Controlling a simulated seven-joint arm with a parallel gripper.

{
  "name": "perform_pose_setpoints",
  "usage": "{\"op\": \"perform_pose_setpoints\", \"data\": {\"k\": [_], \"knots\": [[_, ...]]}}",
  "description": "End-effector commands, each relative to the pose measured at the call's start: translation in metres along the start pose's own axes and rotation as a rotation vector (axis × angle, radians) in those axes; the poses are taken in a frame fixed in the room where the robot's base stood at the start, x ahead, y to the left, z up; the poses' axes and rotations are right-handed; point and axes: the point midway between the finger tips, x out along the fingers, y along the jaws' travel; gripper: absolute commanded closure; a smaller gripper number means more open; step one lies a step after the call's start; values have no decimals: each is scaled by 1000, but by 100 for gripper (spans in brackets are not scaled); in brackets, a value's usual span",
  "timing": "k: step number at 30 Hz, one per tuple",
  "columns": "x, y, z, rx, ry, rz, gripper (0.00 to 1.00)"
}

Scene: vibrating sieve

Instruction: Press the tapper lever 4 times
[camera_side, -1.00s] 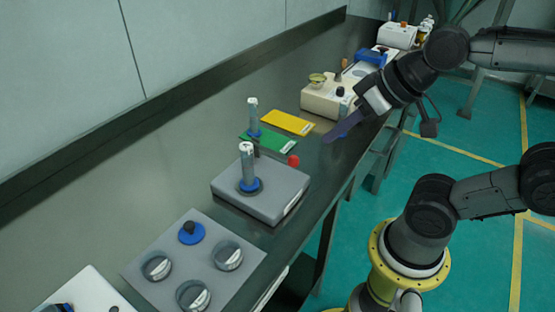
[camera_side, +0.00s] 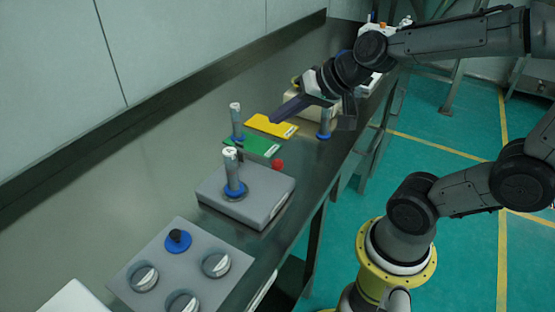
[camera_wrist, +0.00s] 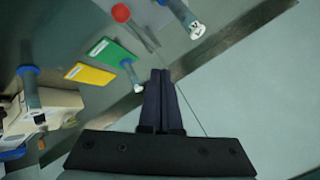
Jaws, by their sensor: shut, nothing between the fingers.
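The tapper lever shows as a red ball knob (camera_side: 277,164) at the far side of a grey box (camera_side: 240,200) in the side view. The red knob (camera_wrist: 121,13) is at the top of the wrist view, with a thin rod running from it. My gripper (camera_side: 274,119) is shut and empty, its dark fingers together, above the bench near the yellow card. It is apart from the red knob, beyond it along the bench. The shut fingers (camera_wrist: 160,74) also show in the wrist view, below and right of the knob.
A metal cylinder with a blue collar (camera_side: 233,171) stands upright on the grey box. Another cylinder (camera_side: 236,120) stands by the green card (camera_side: 252,146) and yellow card (camera_side: 272,126). A panel with several knobs (camera_side: 190,250) lies nearer. A wall runs behind the bench.

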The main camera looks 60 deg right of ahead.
Motion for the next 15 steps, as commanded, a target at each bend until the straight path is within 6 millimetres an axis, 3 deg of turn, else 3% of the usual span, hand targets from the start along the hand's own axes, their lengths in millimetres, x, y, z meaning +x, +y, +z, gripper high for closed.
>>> {"op": "perform_pose_setpoints", "data": {"k": [15], "knots": [[41, 31, 31, 0, 0, 1, 100]]}}
